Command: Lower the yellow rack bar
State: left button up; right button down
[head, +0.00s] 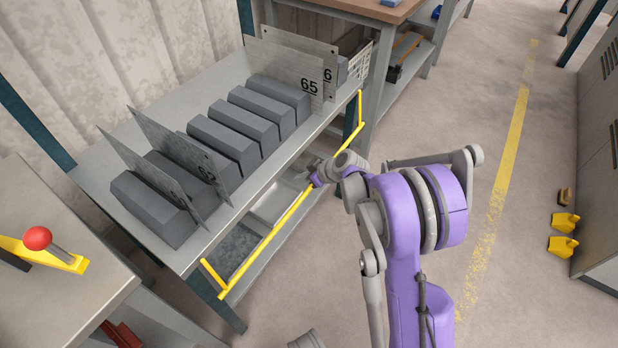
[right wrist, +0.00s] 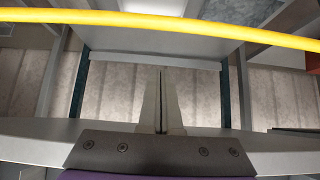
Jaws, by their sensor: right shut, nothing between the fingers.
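The yellow rack bar (head: 265,243) runs along the front of the grey rack in the head view, with a short yellow arm at each end. It appears in front of and below the edge of the shelf with the grey blocks; its exact height is hard to judge. My right gripper (head: 313,170) is at the bar's middle, partly hidden by my arm. In the right wrist view its fingers (right wrist: 161,80) are shut and empty, and the bar (right wrist: 150,19) crosses the top of the picture, apart from the fingertips. My left gripper is not in view.
The rack shelf (head: 240,190) holds several grey blocks (head: 222,143) and upright numbered plates (head: 292,70). A table with a red-knobbed lever (head: 38,239) stands at left. Floor with a worn yellow line (head: 505,140) is open at right, beside a grey cabinet (head: 597,170).

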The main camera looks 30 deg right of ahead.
jog(key=f, duration=0.1)
jog(key=s+f+b, duration=0.1)
jog(key=f, duration=0.2)
jog(key=shift+s+d, duration=0.2)
jog(key=shift+d, duration=0.15)
jog(key=shift+r, duration=0.1)
jog(key=s+g+p, duration=0.1)
jog(key=s+d+r, duration=0.1)
jog(key=s, duration=0.1)
jog(key=s+g+h+p, duration=0.1)
jog(key=shift+s+d+r+g+p, duration=0.2)
jog(key=shift+d+r+g+p, duration=0.1)
jog(key=shift+d+p, duration=0.1)
jog(key=shift+w, duration=0.1)
